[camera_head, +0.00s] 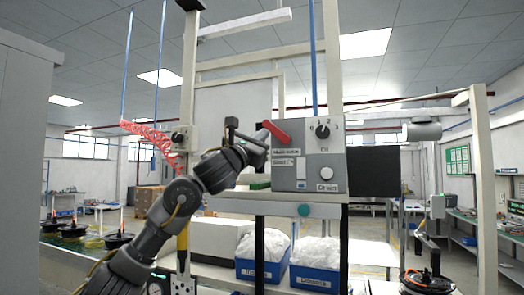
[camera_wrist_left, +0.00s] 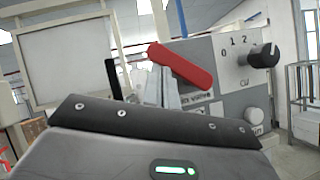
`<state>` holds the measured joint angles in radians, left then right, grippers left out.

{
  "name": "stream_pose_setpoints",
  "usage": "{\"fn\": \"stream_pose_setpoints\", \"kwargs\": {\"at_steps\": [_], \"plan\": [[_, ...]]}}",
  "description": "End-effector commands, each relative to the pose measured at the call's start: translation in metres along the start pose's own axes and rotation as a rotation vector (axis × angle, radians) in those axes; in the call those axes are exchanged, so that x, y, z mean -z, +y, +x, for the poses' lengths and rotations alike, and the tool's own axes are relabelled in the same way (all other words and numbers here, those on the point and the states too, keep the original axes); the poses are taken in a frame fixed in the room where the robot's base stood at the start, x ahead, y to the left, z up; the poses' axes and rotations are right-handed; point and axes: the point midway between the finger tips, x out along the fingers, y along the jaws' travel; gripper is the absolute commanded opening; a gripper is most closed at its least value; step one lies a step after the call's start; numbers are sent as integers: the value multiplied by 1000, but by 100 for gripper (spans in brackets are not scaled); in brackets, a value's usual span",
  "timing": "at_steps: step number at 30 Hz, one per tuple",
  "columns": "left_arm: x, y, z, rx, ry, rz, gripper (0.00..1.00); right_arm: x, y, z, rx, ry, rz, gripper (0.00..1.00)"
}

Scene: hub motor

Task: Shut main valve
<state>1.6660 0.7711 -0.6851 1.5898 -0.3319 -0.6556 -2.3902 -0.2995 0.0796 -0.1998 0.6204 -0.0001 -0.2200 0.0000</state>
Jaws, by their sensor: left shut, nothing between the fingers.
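The main valve is a red lever handle (camera_head: 277,132) on the front of a grey control box (camera_head: 310,180). The lever slants from upper left down to lower right, above a label. In the left wrist view the red lever (camera_wrist_left: 180,66) crosses just beyond the fingertips, with "valve" legible below it. My left gripper (camera_head: 263,135) is at the lever's left end, its fingers shut and empty. In the wrist view the pale fingers (camera_wrist_left: 161,84) overlap the lever's left, lower side; I cannot tell whether they touch it. My right gripper is not in view.
A black rotary knob (camera_head: 322,131) marked with numbers and a round white button (camera_head: 326,173) share the panel. Blue bins (camera_head: 262,271) with white contents stand on a shelf below. A pale post (camera_head: 483,180) stands at the right.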

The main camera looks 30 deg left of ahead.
Motion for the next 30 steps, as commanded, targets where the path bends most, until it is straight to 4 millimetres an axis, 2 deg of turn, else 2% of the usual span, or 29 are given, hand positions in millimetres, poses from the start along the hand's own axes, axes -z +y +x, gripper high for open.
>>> {"fn": "stream_pose_setpoints", "kwargs": {"at_steps": [10,30], "plan": [[-16,5,10,-5,0,-1,0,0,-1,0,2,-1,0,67],[-35,-1,23,-4,1,-1,0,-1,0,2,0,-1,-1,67]]}}
